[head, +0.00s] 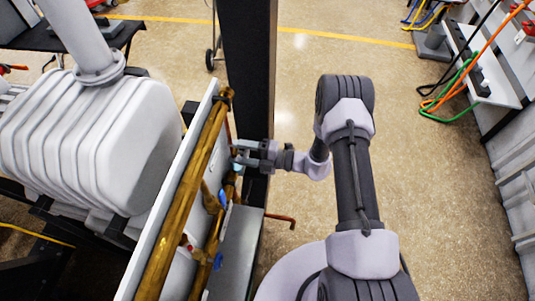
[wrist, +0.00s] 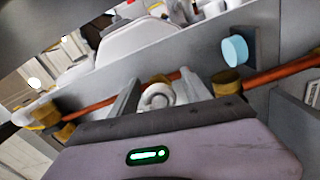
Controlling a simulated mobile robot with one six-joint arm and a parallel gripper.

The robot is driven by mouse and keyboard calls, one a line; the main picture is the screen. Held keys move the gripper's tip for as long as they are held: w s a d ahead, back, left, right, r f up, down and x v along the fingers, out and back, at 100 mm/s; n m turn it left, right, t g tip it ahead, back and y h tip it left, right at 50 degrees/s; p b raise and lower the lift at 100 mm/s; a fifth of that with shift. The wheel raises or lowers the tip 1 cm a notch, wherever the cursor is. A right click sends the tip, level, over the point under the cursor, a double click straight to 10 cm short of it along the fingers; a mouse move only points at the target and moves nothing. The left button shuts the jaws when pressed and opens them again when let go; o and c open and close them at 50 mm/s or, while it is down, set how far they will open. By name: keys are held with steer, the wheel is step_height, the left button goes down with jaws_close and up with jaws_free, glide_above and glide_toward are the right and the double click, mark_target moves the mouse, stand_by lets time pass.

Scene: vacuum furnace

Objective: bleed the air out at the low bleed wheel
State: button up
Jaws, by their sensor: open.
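A small pale grey wheel (wrist: 158,97) shows between the two fingers of my gripper (wrist: 160,80) in the wrist view, in line with a copper pipe. It looks like the bleed wheel. My gripper is open, with a finger on either side of the wheel; I cannot tell whether either touches it. In the head view my gripper (head: 240,153) reaches left to the pipe panel, past the dark post, and the wheel is not clearly visible there.
A light blue round disc (wrist: 235,50) sits right of the fingers. Brass pipes (head: 185,200) with blue handles (head: 218,260) run along the white panel beside the ribbed furnace body (head: 90,140). A dark post (head: 250,70) stands close behind my gripper. Open floor (head: 430,200) lies right.

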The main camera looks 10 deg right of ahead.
steer(key=p+v, duration=0.2)
steer(key=v, duration=1.5)
steer(key=shift+r, duration=0.15)
